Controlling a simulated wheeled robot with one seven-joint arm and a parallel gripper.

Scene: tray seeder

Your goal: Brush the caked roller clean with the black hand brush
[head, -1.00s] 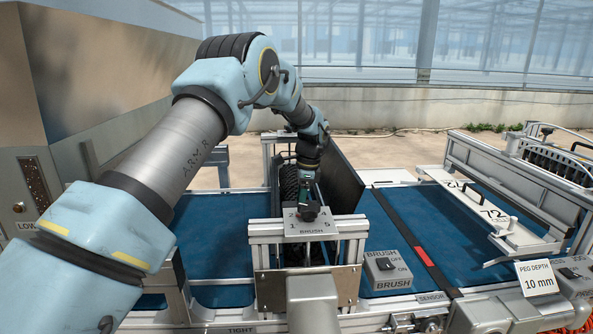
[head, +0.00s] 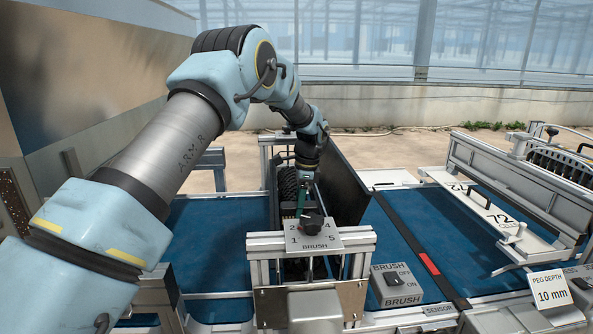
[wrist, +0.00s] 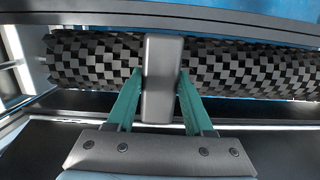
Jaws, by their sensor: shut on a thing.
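The roller (wrist: 85,62), with a dark grey and black chequered surface, runs across the upper part of the wrist view. Caked dirt cannot be told apart on it. It shows in the head view (head: 287,185) as a dark ribbed strip behind the dial plate. My gripper (wrist: 160,88), with green fingers, is shut on a dark grey block, the black hand brush (wrist: 161,70). The brush lies across the roller in the picture; its bristles are hidden, so contact cannot be told. In the head view my gripper (head: 303,197) is small and partly hidden by a knob.
A BRUSH switch box (head: 397,286) is at front right. Blue belt (head: 218,225) lies on both sides.

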